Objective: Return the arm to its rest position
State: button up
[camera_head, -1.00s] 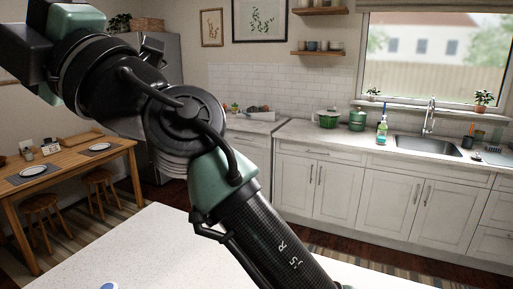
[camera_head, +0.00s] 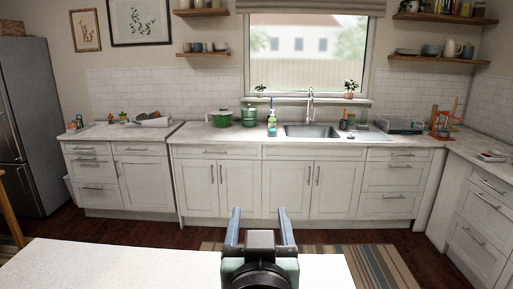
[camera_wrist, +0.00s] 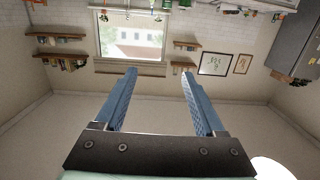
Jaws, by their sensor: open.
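My gripper (camera_head: 259,226) is at the bottom middle of the head view, above the far edge of the white countertop. Its two blue-grey fingers point away from me toward the sink wall. In the wrist view my gripper (camera_wrist: 160,85) shows both fingers spread wide, with nothing between them. The wrist picture appears upside down, with the ceiling low in it. The rest of my arm is mostly below the head view.
A white countertop (camera_head: 120,268) lies in front of me. Across a floor with a striped rug (camera_head: 372,268) stand white cabinets with a sink (camera_head: 312,131), green pots (camera_head: 221,118) and a spray bottle (camera_head: 272,124). A fridge (camera_head: 30,125) stands left. The air around the gripper is clear.

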jog(key=s+r+t, duration=0.5)
jog(key=s+r, duration=0.1)
jog(key=r, duration=0.6)
jog(key=s+r+t, duration=0.5)
jog(key=s+r, duration=0.2)
jog(key=r, duration=0.6)
jog(key=shift+a+r, duration=0.15)
jog(key=shift+r, duration=0.15)
jog(key=shift+w, duration=0.1)
